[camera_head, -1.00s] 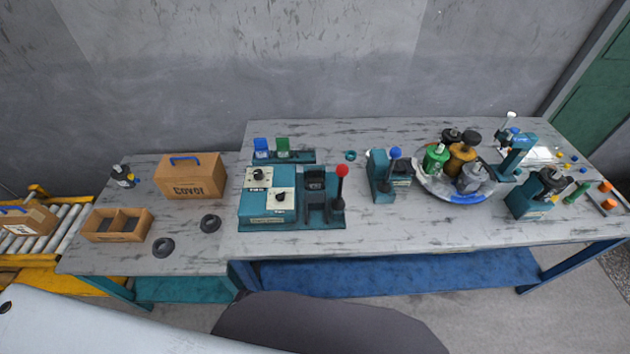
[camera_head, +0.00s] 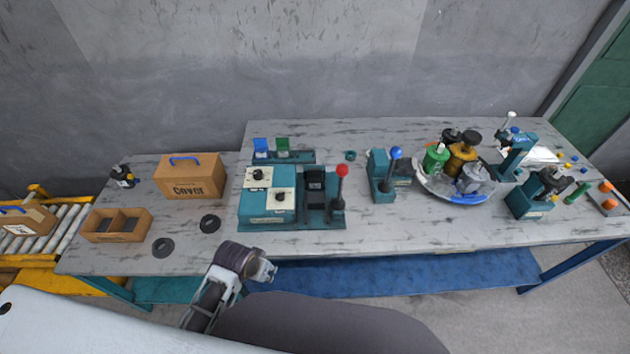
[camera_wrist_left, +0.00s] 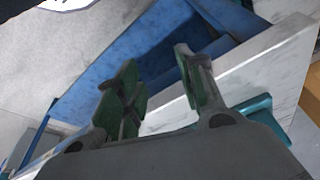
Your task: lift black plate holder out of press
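A teal press (camera_head: 318,212) with a red-knobbed lever stands on the marbled table, left of its middle, in the head view. A black plate holder (camera_head: 315,188) appears to sit in it, upright behind the press's front. My left gripper (camera_head: 268,270) is at the table's front edge, below and left of the press, and apart from it. In the left wrist view its two green-padded fingers (camera_wrist_left: 160,92) are spread with nothing between them. My right gripper is in neither view.
Left of the press is a teal box with cream panels (camera_head: 268,200). Black rings (camera_head: 210,223), a Cover box (camera_head: 190,177) and a divided wooden tray (camera_head: 116,225) are farther left. A blue-knobbed press (camera_head: 383,178) and a round tray (camera_head: 428,190) stand right.

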